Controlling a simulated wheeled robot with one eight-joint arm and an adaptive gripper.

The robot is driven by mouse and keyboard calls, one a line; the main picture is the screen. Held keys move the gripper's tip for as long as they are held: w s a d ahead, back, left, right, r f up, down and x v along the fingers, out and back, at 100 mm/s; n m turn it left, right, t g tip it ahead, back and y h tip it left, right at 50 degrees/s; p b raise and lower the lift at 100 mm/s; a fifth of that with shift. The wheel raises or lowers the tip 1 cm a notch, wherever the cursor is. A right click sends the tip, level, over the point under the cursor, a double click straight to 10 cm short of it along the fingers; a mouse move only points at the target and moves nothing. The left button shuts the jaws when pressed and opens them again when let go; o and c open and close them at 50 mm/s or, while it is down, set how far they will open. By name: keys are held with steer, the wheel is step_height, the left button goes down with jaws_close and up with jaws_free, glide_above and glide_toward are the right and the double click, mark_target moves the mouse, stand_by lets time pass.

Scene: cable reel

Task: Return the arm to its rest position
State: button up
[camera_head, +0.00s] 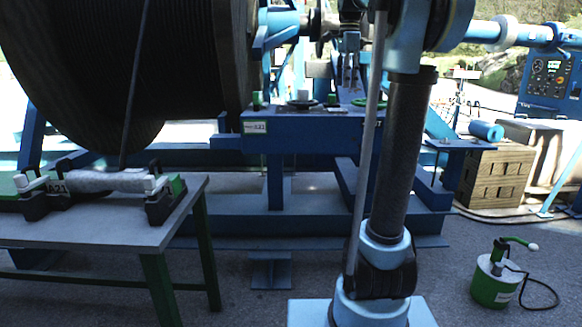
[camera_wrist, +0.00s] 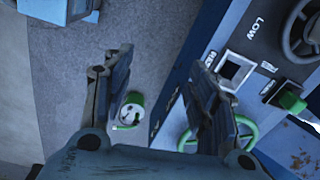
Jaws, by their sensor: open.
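My gripper (camera_wrist: 158,62) is open and empty in the wrist view, its two dark fingers spread apart. In the head view my gripper (camera_head: 350,82) points down above the blue control panel (camera_head: 310,124) of the reel stand. My arm (camera_head: 402,150) rises from its light blue base at the lower middle and bends over at the top, partly out of frame. In the wrist view the panel (camera_wrist: 245,48) lies under and right of the fingers, with a dark handwheel (camera_wrist: 301,30), a green handwheel (camera_wrist: 243,135) and a green knob (camera_wrist: 292,102).
The large black cable reel (camera_head: 130,70) fills the upper left. A work table (camera_head: 100,230) with clamps and a grey sleeve (camera_head: 105,181) stands below it. A green and white canister (camera_head: 492,283) is on the floor at right, near wooden crates (camera_head: 495,175).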

steer(key=s+f+n, duration=0.5)
steer(key=s+f, duration=0.5)
steer(key=f, duration=0.4)
steer(key=s+f+n+t, duration=0.1)
steer(key=s+f+n, duration=0.5)
steer(key=s+f, duration=0.5)
steer(key=s+f+n+t, duration=0.1)
steer(key=s+f+n, duration=0.4)
steer(key=s+f, duration=0.5)
step_height(320, 180, down, 8)
steer(key=shift+s+r+n, duration=0.25)
steer(key=shift+s+n, duration=0.05)
steer(key=shift+s, duration=0.1)
steer(key=c, duration=0.5)
steer(key=shift+a, duration=0.15)
